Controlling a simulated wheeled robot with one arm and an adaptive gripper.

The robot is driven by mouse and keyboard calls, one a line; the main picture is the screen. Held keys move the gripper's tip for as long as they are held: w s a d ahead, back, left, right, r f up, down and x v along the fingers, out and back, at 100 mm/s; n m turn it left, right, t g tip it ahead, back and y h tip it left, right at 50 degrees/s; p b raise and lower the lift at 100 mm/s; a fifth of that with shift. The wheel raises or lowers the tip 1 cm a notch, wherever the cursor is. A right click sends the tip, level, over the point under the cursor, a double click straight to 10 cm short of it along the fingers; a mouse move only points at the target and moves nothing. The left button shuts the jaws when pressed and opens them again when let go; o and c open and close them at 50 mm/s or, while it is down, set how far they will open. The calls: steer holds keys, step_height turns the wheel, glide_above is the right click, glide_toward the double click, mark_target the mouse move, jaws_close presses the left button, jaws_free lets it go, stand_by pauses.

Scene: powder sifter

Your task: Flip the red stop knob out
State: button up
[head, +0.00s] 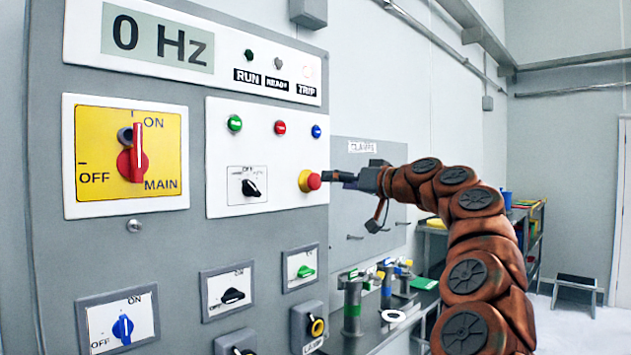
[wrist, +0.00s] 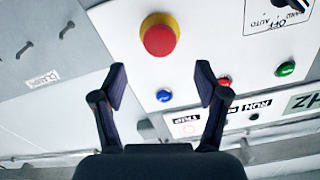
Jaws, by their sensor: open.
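The red stop knob (head: 309,181) is a round mushroom button on a yellow collar, at the right edge of the white control plate. In the wrist view the red stop knob (wrist: 160,38) shows whole, above the gap between my fingertips. My gripper (head: 347,178) is just right of the knob in the head view, with its fingers pointing at it. In the wrist view my gripper (wrist: 162,84) is open and empty, with the two dark fingers apart. The knob is not between the pads. The head view does not clearly show whether a fingertip touches it.
Near the knob are a blue button (head: 316,131), a red button (head: 280,127) and a black selector (head: 250,188). A red main switch (head: 131,165) sits on a yellow plate at left. A bench (head: 375,335) with clamps stands below. Open floor (head: 570,325) lies at right.

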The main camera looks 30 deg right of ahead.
mark_target(317, 180)
steer(key=shift+p+x, duration=1.45)
steer(key=shift+x, duration=2.45)
jaws_close()
